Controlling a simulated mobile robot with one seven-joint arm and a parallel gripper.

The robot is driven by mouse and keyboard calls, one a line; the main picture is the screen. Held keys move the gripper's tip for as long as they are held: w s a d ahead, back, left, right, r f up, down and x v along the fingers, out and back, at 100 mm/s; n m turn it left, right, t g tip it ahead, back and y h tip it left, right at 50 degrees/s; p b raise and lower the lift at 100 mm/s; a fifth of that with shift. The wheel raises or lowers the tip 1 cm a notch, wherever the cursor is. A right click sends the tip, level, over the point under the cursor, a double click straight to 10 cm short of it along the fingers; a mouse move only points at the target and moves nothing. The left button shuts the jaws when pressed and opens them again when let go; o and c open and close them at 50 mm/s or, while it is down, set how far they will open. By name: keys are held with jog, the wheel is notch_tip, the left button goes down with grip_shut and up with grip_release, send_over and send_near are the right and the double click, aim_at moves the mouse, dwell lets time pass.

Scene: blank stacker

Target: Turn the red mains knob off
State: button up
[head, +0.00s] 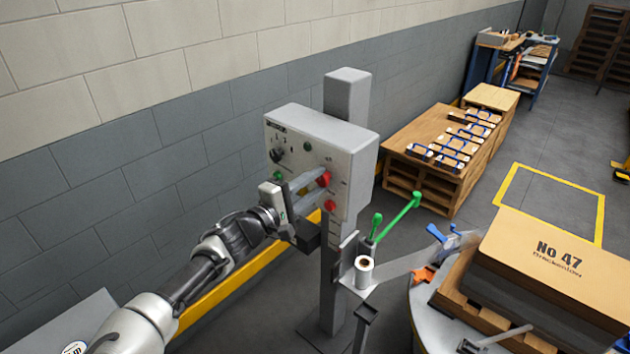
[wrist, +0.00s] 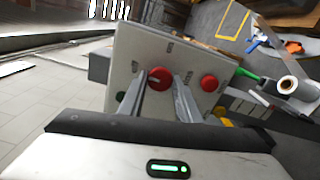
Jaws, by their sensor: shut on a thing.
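The red mains knob (wrist: 160,78) is on the face of a light grey control box (head: 345,160) mounted on a grey post. In the head view the knob (head: 324,178) is partly covered by my fingers. My gripper (head: 318,182) reaches it from the left with its fingers shut on it. In the wrist view my gripper (wrist: 159,82) has one finger on each side of the knob. A second red button (wrist: 208,83) sits to the right of the knob there, and below it in the head view (head: 330,206). The knob's exact pointer angle is unclear.
A white roll (head: 364,272) and green-handled levers (head: 400,217) stand right of the post. A carton marked No 47 (head: 545,250) is at right. A wall (head: 130,130) runs behind.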

jog(key=shift+r, duration=0.1)
dwell(0.3)
jog(key=o, duration=1.1)
jog(key=shift+w, duration=0.1)
jog(key=shift+c, duration=0.2)
jog(key=shift+a, duration=0.1)
jog(key=p+v, duration=0.2)
jog(key=v, duration=1.5)
jog(key=shift+s, duration=0.25)
